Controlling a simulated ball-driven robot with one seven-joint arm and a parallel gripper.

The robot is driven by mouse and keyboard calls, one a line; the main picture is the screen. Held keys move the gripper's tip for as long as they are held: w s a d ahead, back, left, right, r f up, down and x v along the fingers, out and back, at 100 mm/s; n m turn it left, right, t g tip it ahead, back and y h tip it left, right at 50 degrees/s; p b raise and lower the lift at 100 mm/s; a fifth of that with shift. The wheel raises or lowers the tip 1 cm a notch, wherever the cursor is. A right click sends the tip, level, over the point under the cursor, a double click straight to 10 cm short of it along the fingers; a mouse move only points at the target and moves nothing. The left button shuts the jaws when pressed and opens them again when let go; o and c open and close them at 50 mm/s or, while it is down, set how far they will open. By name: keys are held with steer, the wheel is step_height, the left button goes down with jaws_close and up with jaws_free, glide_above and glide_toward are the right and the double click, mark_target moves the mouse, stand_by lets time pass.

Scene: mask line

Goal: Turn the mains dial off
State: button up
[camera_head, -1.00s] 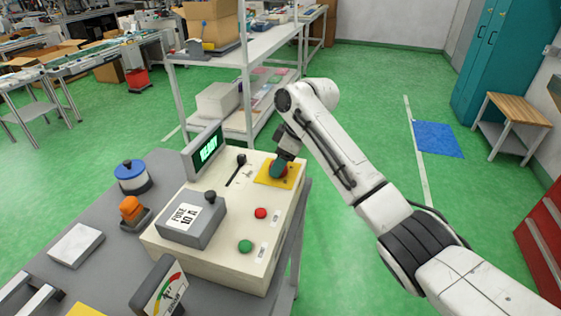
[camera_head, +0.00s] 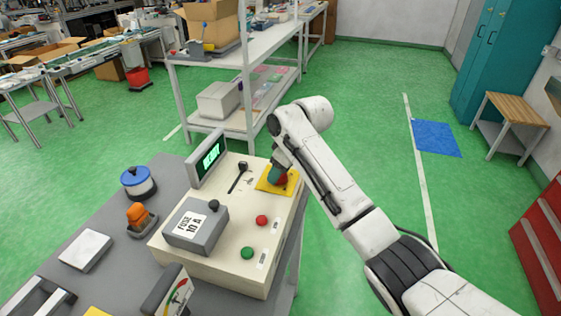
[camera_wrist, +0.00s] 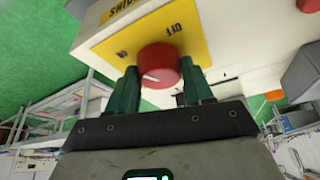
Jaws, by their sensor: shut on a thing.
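The red mains dial (camera_wrist: 160,66) sits on a yellow plate (camera_wrist: 110,42) marked MAINS and OFF, seen upside down in the wrist view. Its white pointer line slants to the left in that view; the small label left of the dial is hard to read. My gripper (camera_wrist: 160,80) has one green finger on each side of the dial and is shut on it. In the head view the gripper (camera_head: 277,176) comes down onto the yellow plate (camera_head: 271,187) at the console's far right corner, and mostly hides the dial (camera_head: 283,179).
The cream console (camera_head: 205,268) carries a lit READY screen (camera_head: 210,158), a black lever (camera_head: 238,177), a grey fuse box (camera_head: 196,225), a red button (camera_head: 262,220) and a green button (camera_head: 247,253). A shelf rack (camera_head: 215,72) stands behind. Green floor lies open to the right.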

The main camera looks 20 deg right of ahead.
steer(key=m+p, duration=0.1)
steer(key=m, duration=0.1)
steer(key=m+h+p, duration=0.1)
steer(key=p, duration=0.1)
steer(key=shift+s+a+r+m+t, duration=0.1)
steer(key=shift+a+r+m+t, duration=0.1)
steer(key=shift+m+t, duration=0.15)
steer(key=m+h+p, duration=0.1)
steer(key=m+p, duration=0.1)
steer(key=m, duration=0.1)
steer(key=shift+a+f+m+h, duration=0.1)
steer(key=shift+m+h, duration=0.2)
steer(key=shift+m, duration=0.05)
steer(key=m+h, duration=0.1)
steer(key=m, duration=0.3)
steer(key=shift+f+h, duration=0.15)
steer(key=shift+h, duration=0.25)
steer(key=shift+a+m+h, duration=0.1)
steer(key=shift+m+h, duration=0.3)
steer(key=shift+m, duration=1)
steer(key=shift+b, duration=0.3)
steer(key=o, duration=1)
steer(key=v, duration=1)
steer(key=shift+w+r, duration=0.25)
steer(key=shift+r, duration=0.25)
